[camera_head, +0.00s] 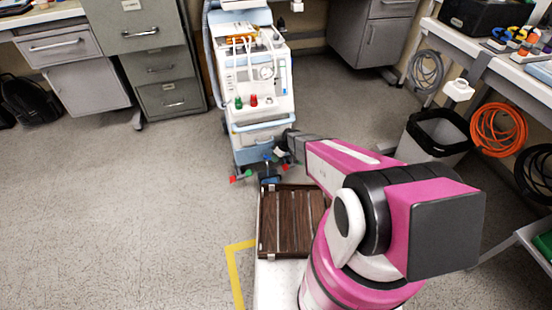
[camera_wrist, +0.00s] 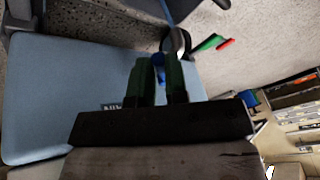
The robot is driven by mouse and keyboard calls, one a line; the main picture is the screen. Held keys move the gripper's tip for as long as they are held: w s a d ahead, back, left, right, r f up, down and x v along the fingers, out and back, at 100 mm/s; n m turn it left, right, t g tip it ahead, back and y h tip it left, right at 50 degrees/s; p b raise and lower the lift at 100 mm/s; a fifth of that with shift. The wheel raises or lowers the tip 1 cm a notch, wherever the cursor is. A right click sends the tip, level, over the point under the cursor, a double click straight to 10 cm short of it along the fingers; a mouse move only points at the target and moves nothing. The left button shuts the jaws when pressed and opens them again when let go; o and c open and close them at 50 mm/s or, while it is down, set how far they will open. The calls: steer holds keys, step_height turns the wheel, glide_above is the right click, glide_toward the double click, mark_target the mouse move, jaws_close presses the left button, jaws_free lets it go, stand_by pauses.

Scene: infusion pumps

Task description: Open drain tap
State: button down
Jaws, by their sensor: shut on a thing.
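The pump machine (camera_head: 258,85) stands upright on the floor ahead. Low at its front is a small blue part (camera_head: 267,158), which looks like the drain tap. My gripper (camera_head: 279,153) reaches to it from the right. In the wrist view the two green fingers of my gripper (camera_wrist: 159,70) are shut around a narrow blue part (camera_wrist: 158,60), mostly hidden between them. A green and red lever (camera_wrist: 214,43) lies just beyond the fingers, apart from them. In the head view a red and green lever (camera_head: 240,177) shows left of the tap.
A pale blue panel (camera_wrist: 50,95) of the machine lies close to the fingers. A black bin (camera_head: 438,130) and a bench with hanging cable coils (camera_head: 497,130) stand at the right. Grey cabinets (camera_head: 150,60) stand behind at the left. The left floor is clear.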

mark_target(268, 165)
steer(key=shift+s+a+m+t+h, duration=0.15)
steer(key=shift+s+a+m+t, duration=0.3)
steer(key=shift+m, duration=0.75)
steer(key=shift+s+a+m+t+h, duration=0.25)
steer(key=shift+s+m+t, duration=0.3)
steer(key=shift+m, duration=0.65)
steer(key=shift+s+a+m+t+h, duration=0.1)
steer(key=shift+s+a+m+t, duration=0.4)
steer(key=shift+m, duration=0.7)
steer(key=c, duration=1.1)
jaws_free()
steer(key=shift+r, duration=0.1)
steer(key=v, duration=1)
steer(key=shift+s+d+r, duration=0.1)
steer(key=shift+d+r, duration=0.05)
steer(key=shift+r, duration=0.1)
